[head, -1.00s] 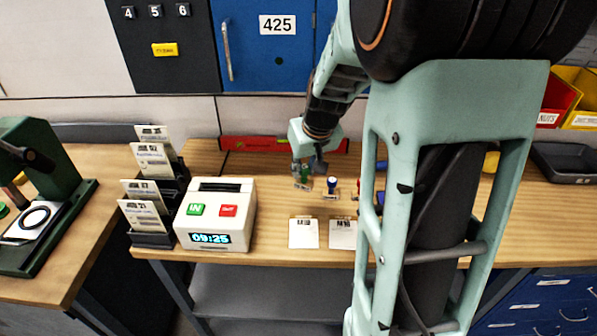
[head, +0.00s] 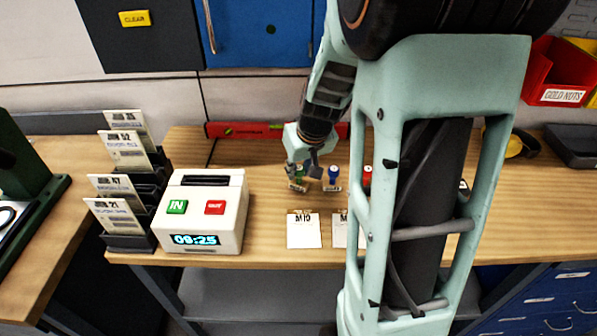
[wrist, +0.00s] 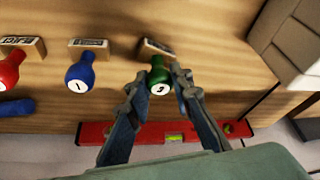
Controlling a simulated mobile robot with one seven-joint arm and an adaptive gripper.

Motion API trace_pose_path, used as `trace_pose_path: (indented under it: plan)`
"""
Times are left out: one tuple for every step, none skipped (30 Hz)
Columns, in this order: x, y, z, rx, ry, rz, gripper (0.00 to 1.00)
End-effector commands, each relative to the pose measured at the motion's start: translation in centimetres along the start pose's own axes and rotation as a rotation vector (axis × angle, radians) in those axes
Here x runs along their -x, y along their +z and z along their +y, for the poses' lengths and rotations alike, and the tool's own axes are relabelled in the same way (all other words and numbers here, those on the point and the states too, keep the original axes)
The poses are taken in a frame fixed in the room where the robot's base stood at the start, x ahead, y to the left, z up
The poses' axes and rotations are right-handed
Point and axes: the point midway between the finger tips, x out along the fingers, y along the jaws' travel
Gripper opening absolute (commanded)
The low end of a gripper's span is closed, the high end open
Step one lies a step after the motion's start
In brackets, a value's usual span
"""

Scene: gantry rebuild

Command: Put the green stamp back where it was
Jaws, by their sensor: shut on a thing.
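The green stamp (wrist: 157,75) is between the two fingers of my gripper (wrist: 160,84), which is shut on its handle. Its handle end with a number faces the wrist camera, and its block base looks slightly turned. In the head view the green stamp (head: 298,186) hangs under my gripper (head: 301,172), at or just above the bench; I cannot tell if it touches. A blue stamp (head: 333,174) stands upright just right of it; it also shows in the wrist view (wrist: 80,72). A red stamp (head: 367,174) stands further right, partly hidden by my arm.
A white time clock (head: 207,205) and a card rack (head: 140,200) stand to the left. Two white cards, one (head: 304,232) fully visible, lie in front of the stamps. A red spirit level (head: 250,130) lies along the back. Bare wood lies between clock and stamps.

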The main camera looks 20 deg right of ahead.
Motion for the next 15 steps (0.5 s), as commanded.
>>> trace_pose_path:
  plan:
    - [-0.03, -0.02, 0.01, 0.0, 0.0, 0.001, 0.05]
    - [0.03, -0.05, 0.01, 0.0, 0.0, 0.002, 0.05]
    - [0.07, -0.07, 0.02, 0.0, 0.0, 0.002, 0.05]
    - [0.08, -0.07, 0.02, 0.0, 0.001, 0.002, 0.05]
    - [0.08, -0.08, 0.02, 0.0, 0.001, 0.002, 0.05]
    - [0.08, -0.07, 0.02, 0.0, 0.001, 0.001, 0.05]
    - [0.03, -0.06, 0.02, 0.0, 0.001, 0.001, 0.05]
    - [-0.05, -0.02, 0.02, 0.0, 0.001, 0.001, 0.05]
    - [-0.2, 0.04, 0.03, 0.0, 0.001, 0.001, 0.05]
    - [-0.3, 0.07, 0.03, 0.0, 0.001, 0.002, 0.05]
    - [-0.38, 0.11, 0.03, 0.0, 0.001, 0.002, 0.05]
    - [-0.2, 0.04, 0.03, 0.0, 0.001, 0.001, 0.24]
    - [-0.19, 0.03, 0.03, 0.0, 0.001, 0.001, 0.28]
    - [-0.18, 0.03, 0.03, 0.0, 0.001, 0.001, 0.31]
    - [-0.18, 0.03, 0.03, 0.0, 0.001, 0.001, 0.35]
